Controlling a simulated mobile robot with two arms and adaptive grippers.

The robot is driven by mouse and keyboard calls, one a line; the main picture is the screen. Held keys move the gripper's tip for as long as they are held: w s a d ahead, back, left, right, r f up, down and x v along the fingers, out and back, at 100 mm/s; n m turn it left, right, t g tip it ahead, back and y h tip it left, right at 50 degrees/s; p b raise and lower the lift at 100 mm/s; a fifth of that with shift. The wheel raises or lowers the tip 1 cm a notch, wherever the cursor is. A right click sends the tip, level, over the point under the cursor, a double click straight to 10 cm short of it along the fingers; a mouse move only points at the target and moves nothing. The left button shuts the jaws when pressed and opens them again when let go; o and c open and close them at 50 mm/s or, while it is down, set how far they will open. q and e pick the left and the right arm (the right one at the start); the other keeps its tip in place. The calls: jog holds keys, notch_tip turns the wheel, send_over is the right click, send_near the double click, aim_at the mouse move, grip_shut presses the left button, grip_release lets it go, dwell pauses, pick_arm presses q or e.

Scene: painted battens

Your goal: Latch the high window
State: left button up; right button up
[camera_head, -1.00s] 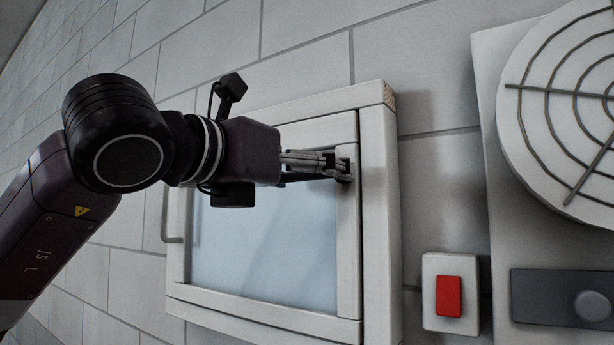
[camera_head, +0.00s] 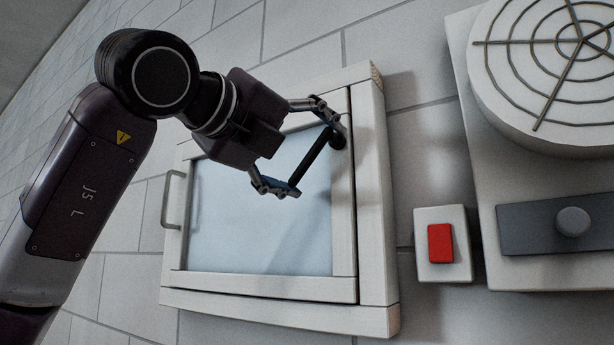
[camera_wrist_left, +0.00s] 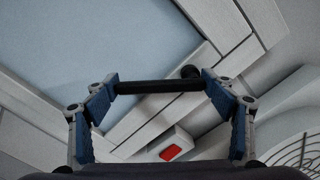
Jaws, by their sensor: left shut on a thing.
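The high window's pale pane (camera_head: 262,235) sits in a white wooden sash inside a white wooden frame (camera_head: 375,200). The sash looks shut or nearly so, with a thin dark gap along its right side. A black bar-shaped latch handle (camera_head: 314,154) with a round pivot (camera_head: 338,140) is on the right stile; it also shows in the left wrist view (camera_wrist_left: 158,87). My left gripper (camera_head: 311,159) is shut on this handle, its fingers wide apart, one at each end of the bar. The handle slants down and left over the pane. My right gripper is out of view.
A grey pull handle (camera_head: 172,200) is on the sash's left side. Right of the window are a white plate with a red switch (camera_head: 440,244), a round wire-guarded fan (camera_head: 560,75) and a grey panel with a knob (camera_head: 573,222). The wall is pale blocks.

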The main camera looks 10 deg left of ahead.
aim_at(339, 168)
pick_arm(q)
jog(key=n+b, duration=0.2)
jog(key=n, duration=0.1)
jog(key=d+f+n+b, duration=0.1)
jog(key=shift+s+d+f+n+b, duration=0.1)
jog(key=shift+s+n+b, duration=0.2)
jog(key=shift+b, duration=0.1)
jog(key=n+b, duration=0.1)
jog(key=d+n+b, duration=0.1)
jog(key=n, duration=0.1)
jog(key=shift+s+d+n, duration=0.1)
jog(key=shift+s+n, duration=0.1)
jog(key=shift+n, duration=0.1)
jog(key=shift+d, duration=0.1)
jog(key=shift+n, duration=0.3)
jog(key=o, duration=1.7)
jog(key=shift+s, duration=0.1)
jog(key=v, duration=1.2)
